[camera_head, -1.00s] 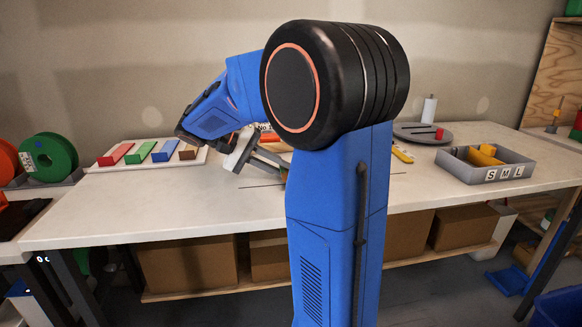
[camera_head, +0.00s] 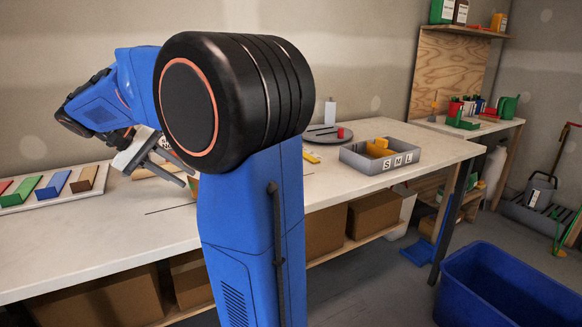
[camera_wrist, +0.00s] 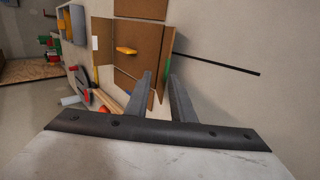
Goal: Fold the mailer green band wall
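The brown cardboard mailer (camera_wrist: 121,68) lies opened out on the bench in the wrist view, with a yellow-orange item (camera_wrist: 126,50) on its middle panel. The wall with the green band (camera_wrist: 161,84) rises along the mailer's right side. My gripper (camera_wrist: 160,77) is open, its two fingers pointing at that wall, which shows between and beyond the fingertips. I cannot tell whether they touch it. In the head view, my gripper (camera_head: 163,168) is low over the bench, and my arm hides nearly all of the mailer.
A tray of coloured blocks (camera_head: 52,188) is at the bench's left. A grey bin marked S, M, L (camera_head: 374,160) with yellow pieces stands at the right, near a grey disc (camera_head: 320,137). A blue tub (camera_head: 500,290) is on the floor. A thin black rod or line (camera_wrist: 216,63) lies beside the mailer.

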